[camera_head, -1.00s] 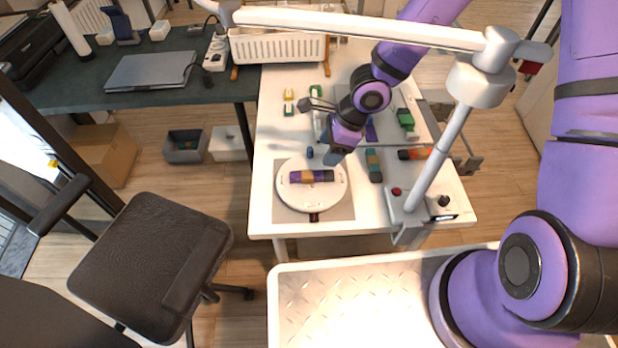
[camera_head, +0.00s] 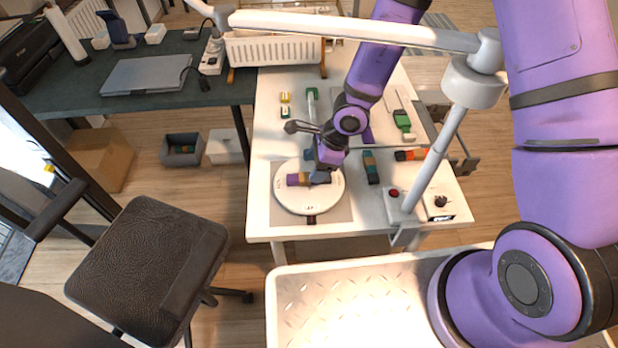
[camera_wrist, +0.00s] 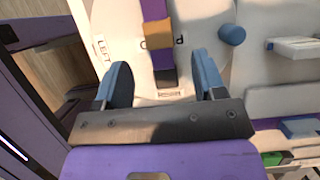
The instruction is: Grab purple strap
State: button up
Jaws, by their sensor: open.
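A purple strap (camera_head: 293,180) with a tan band lies across the round white disc (camera_head: 297,203) on the table. In the wrist view the strap (camera_wrist: 154,10) runs down from the top edge, with its tan band (camera_wrist: 158,35) and a dark lower end between the fingers. My gripper (camera_head: 319,178) is over the right part of the strap in the head view and hides that end. In the wrist view my gripper (camera_wrist: 162,80) is open, with one blue-padded finger on each side of the strap. I see a gap on both sides; contact does not show.
A teal and brown strap (camera_head: 371,167) and an orange and black one (camera_head: 410,155) lie right of the disc. A lamp post (camera_head: 437,160) on a control box (camera_head: 425,207) stands at the right. A small blue cylinder (camera_wrist: 232,35) stands beside the disc.

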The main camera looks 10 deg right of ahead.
jog(key=shift+x, duration=2.2)
jog(key=shift+c, duration=0.5)
jog(key=c, duration=1)
jog(key=shift+r, duration=0.1)
